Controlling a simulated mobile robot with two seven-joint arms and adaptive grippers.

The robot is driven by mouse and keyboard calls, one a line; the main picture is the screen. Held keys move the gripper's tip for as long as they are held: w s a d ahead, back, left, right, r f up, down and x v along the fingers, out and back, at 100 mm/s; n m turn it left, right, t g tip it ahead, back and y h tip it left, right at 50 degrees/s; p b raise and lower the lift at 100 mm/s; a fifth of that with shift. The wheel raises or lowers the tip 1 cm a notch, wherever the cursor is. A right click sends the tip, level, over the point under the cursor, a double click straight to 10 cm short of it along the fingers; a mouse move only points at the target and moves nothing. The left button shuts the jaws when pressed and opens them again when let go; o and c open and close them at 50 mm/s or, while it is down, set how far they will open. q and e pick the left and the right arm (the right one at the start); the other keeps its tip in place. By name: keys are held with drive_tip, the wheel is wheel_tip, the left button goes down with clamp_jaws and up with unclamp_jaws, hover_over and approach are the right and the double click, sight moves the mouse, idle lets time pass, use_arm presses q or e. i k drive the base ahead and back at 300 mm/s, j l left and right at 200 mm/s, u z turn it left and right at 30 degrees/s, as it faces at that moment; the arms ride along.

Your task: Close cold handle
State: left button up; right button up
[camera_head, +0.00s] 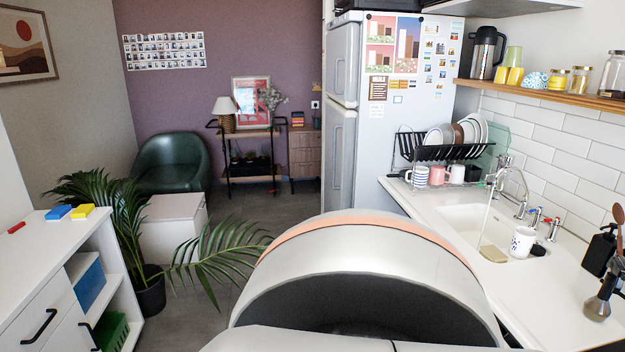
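The tap (513,188) stands at the back of the white sink (463,218) on the right-hand counter. A thin stream of water (487,218) seems to run from its spout into the sink. A small handle with a blue mark (535,216), the cold one by its colour, stands right of the spout. A handle with a red mark (553,228) is just right of it. How far either handle is turned is too small to tell. Neither of my grippers is in view.
A dish rack (450,150) is behind the sink. My own white body fills the lower middle.

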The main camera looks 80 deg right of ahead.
sight(539, 210)
drive_tip(key=k+l+z, duration=0.1)
drive_tip(key=z, duration=4.55)
drive_tip(key=j+z, duration=0.8)
drive_tip(key=z, duration=0.15)
drive_tip(key=k+j+z, duration=0.25)
drive_tip(key=j, duration=0.15)
drive_tip(key=k+j+z, duration=0.25)
drive_tip(key=j, duration=0.15)
drive_tip(key=k+j+z, duration=0.15)
drive_tip(key=j, duration=0.25)
drive_tip(key=k+j+z, duration=0.15)
drive_tip(key=k+j, duration=0.85)
drive_tip(key=j+z, duration=0.05)
drive_tip(key=j, duration=0.05)
